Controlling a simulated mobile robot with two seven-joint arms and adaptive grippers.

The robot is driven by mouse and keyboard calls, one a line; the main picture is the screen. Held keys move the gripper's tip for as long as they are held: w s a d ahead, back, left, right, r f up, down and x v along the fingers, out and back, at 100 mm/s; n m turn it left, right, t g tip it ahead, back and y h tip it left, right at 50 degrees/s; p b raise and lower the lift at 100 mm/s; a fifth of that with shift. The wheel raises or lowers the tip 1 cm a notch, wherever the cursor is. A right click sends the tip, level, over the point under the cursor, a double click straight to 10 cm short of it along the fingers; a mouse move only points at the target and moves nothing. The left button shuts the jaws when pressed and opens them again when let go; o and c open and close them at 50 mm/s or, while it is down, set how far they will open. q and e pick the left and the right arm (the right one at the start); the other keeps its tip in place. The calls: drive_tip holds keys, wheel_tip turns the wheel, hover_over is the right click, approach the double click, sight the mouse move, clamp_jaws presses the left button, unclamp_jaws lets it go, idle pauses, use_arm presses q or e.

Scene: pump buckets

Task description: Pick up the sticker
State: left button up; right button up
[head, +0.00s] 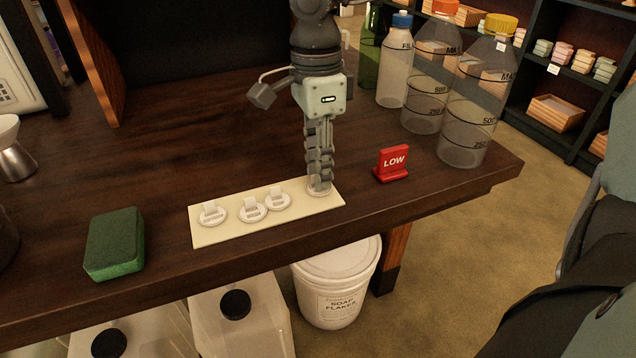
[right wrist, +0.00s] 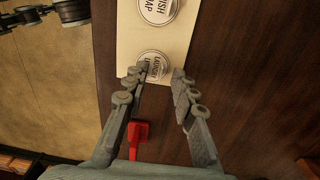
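A cream card (head: 235,228) lies near the front edge of the dark wooden table with several round white stickers on it. One sticker (head: 318,192) is at the card's right end, under my right gripper (head: 320,183). In the right wrist view this sticker (right wrist: 155,62) reads partly "LAUNDRY"; another sticker (right wrist: 158,8), reading partly "DISH SOAP", is beyond it. My right gripper (right wrist: 160,74) points down with its fingers apart and a gap between them. One fingertip overlaps the sticker's edge; I cannot tell whether it touches. My left gripper is not in view.
A red "LOW" sign (head: 392,163) stands right of the gripper. Clear bottles (head: 470,110) stand at the back right. A green sponge (head: 115,243) lies left of the card. A soap flakes bucket (head: 335,290) stands below the table edge.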

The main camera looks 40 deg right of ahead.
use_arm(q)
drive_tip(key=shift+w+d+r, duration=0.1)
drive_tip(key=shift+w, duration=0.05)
use_arm(e)
drive_tip(key=shift+f, duration=0.1)
clamp_jaws()
drive_tip(key=shift+r, duration=0.6)
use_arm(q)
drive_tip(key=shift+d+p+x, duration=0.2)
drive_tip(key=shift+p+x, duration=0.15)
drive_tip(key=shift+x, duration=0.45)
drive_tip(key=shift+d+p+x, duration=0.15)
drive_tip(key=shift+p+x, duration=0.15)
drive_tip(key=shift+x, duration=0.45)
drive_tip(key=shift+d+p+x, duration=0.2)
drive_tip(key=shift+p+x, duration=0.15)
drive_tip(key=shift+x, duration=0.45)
use_arm(e)
wheel_tip(320, 180, up, 27)
drive_tip(key=shift+f, duration=0.1)
